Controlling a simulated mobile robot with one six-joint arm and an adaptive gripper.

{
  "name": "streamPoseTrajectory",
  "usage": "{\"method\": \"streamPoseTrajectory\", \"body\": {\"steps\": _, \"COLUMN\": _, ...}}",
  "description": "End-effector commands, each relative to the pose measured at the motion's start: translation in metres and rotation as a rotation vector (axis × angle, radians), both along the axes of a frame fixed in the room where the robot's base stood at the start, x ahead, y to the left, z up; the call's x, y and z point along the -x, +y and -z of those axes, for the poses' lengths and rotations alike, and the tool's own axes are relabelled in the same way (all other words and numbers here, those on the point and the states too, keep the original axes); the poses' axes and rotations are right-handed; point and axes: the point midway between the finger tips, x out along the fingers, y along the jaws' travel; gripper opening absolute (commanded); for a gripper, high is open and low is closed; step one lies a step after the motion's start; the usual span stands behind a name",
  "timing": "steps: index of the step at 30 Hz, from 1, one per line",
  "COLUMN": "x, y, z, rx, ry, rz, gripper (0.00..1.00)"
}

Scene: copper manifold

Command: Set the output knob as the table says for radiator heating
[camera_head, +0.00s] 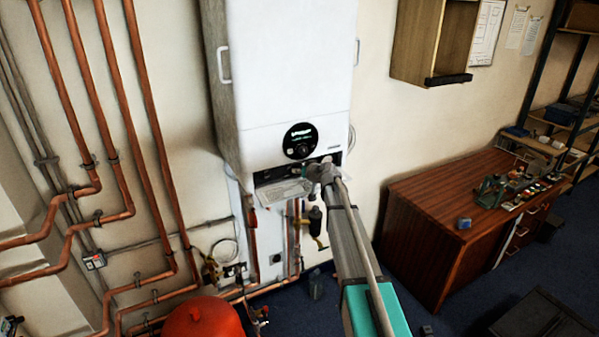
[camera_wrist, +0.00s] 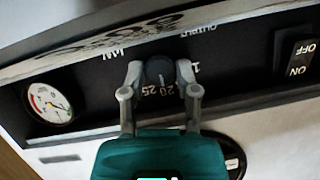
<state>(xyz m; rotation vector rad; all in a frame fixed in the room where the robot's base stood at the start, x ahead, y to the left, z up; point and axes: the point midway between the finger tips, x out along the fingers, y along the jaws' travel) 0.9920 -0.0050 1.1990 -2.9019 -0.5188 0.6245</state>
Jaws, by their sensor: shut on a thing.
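The output knob (camera_wrist: 159,72) is a dark round dial on the boiler's black control strip, seen in the wrist view, which shows the strip upside down. Numbers including 20 and 25 show beside it, and "OUTPUT" is printed near it. My gripper (camera_wrist: 160,80) is shut on the knob, one finger on each side. In the head view my gripper (camera_head: 322,172) is at the underside of the white boiler (camera_head: 290,75), and the knob is hidden there. The table of settings cannot be read in either view; a panel with fine print (camera_head: 283,192) hangs below the boiler.
A pressure gauge (camera_wrist: 48,103) and an on/off rocker switch (camera_wrist: 298,58) flank the knob. Copper pipes (camera_head: 130,120) run along the left wall. A red vessel (camera_head: 203,318) stands below. A wooden desk (camera_head: 430,195) with small items is at the right.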

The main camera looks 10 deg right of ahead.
Motion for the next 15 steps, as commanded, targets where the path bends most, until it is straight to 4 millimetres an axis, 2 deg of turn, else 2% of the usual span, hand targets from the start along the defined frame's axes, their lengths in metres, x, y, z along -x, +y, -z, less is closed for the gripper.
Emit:
{"method": "streamPoseTrajectory", "body": {"steps": 1, "x": -0.0002, "y": 0.0003, "z": -0.0001, "rx": 0.0, "ry": 0.0, "rz": 0.0, "gripper": 0.08}}
{"method": "streamPoseTrajectory", "body": {"steps": 3, "x": -0.0001, "y": 0.0003, "z": -0.0001, "rx": 0.0, "ry": 0.0, "rz": -0.001, "gripper": 0.0}}
{"method": "streamPoseTrajectory", "body": {"steps": 4, "x": 0.0003, "y": 0.0059, "z": 0.0, "rx": 0.0, "ry": 0.0, "rz": -0.001, "gripper": 0.0}}
{"method": "streamPoseTrajectory", "body": {"steps": 15, "x": -0.0003, "y": -0.0016, "z": 0.0007, "rx": -0.055, "ry": 0.018, "rz": 0.0, "gripper": 0.0}}
